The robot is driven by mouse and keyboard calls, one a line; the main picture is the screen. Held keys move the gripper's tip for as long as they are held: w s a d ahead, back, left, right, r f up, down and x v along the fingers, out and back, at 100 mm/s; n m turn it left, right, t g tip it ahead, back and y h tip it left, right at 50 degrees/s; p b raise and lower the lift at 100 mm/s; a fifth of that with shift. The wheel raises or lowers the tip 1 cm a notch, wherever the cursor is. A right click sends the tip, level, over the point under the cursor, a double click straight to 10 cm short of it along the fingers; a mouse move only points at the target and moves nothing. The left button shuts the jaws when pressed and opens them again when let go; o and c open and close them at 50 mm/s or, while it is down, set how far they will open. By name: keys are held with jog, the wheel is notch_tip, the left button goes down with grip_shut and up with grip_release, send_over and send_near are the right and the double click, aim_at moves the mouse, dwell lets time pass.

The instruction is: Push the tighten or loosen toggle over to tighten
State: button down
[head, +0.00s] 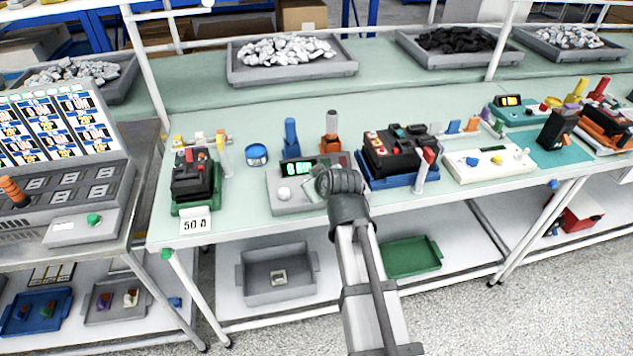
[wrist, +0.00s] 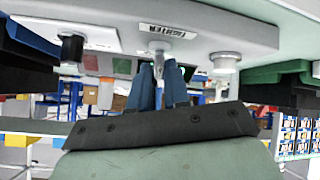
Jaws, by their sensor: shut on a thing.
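The grey tester box (head: 284,205) with a lit green display sits on the bench in the head view. It fills the top of the wrist view (wrist: 205,38), seen tilted. A small metal toggle (wrist: 157,47) stands out from its face, beside a white label (wrist: 168,31) that seems to read TIGHTEN. My gripper (wrist: 160,72) has its two blue-grey fingers close together, shut at the toggle. In the head view my gripper and wrist cover the toggle and the box's right part. Which way the toggle leans I cannot tell.
A white round knob (wrist: 226,62) and a black knob (wrist: 72,47) flank the toggle. A black breaker (head: 390,152) in a blue base stands close right. Another breaker (head: 195,176) on a green base stands left. Blue (head: 291,138) and orange-handled (head: 331,135) tools stand behind.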

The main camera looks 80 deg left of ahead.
jog(key=shift+s+d+f, duration=0.1)
jog(key=shift+s, duration=0.15)
jog(key=c, duration=1.4)
grip_release()
jog(key=shift+c, duration=0.2)
jog(key=o, duration=0.3)
jog(key=shift+w, duration=0.1)
jog(key=v, duration=1.3)
jog(key=shift+d+r, duration=0.2)
jog(key=shift+r, duration=0.15)
